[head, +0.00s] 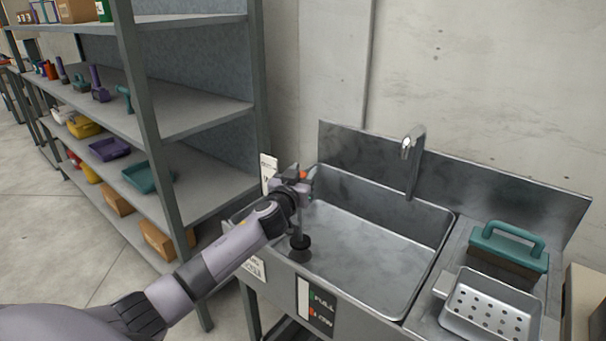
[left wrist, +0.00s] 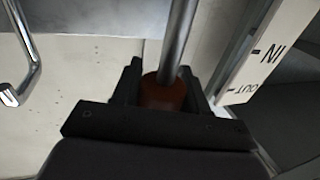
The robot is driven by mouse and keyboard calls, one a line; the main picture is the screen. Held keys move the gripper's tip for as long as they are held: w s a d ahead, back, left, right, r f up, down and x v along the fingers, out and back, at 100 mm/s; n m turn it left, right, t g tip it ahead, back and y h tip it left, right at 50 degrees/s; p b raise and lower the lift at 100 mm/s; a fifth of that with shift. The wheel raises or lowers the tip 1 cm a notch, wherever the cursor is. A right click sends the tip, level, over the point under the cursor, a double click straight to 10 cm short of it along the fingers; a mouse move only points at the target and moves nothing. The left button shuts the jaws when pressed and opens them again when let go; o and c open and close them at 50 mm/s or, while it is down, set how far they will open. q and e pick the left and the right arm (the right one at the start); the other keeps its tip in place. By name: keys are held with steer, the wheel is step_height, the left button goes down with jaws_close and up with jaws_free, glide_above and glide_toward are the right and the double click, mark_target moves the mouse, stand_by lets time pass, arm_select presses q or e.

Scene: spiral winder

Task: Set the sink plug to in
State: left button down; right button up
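The sink plug shows in the left wrist view as a metal rod with a red-brown knob (left wrist: 162,92). In the head view, its dark end (head: 299,242) hangs below my left gripper (head: 304,178), over the left part of the steel sink basin (head: 365,250). Whether this end touches the basin floor, I cannot tell. My left gripper's fingers (left wrist: 162,85) stand close against both sides of the knob. A white scale (left wrist: 255,65) marked IN and OUT stands beside the rod; the knob is nearer the OUT side in the picture. My right gripper is not in view.
A faucet (head: 410,160) rises at the back of the sink. A teal-handled brush (head: 508,248) and a perforated tray (head: 492,308) lie on the right ledge. A tall shelf unit (head: 185,115) stands close on the left. A sign panel (head: 315,305) is on the sink's front.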

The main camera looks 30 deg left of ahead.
arm_select(q)
step_height(320, 180, down, 5)
steer(key=b, duration=0.5)
steer(key=shift+f, duration=0.15)
steer(key=c, duration=0.7)
jaws_free()
steer(key=shift+r, duration=0.2)
step_height(320, 180, up, 20)
steer(key=p, duration=0.3)
steer(key=shift+f+p, duration=0.1)
steer(key=shift+p, duration=0.3)
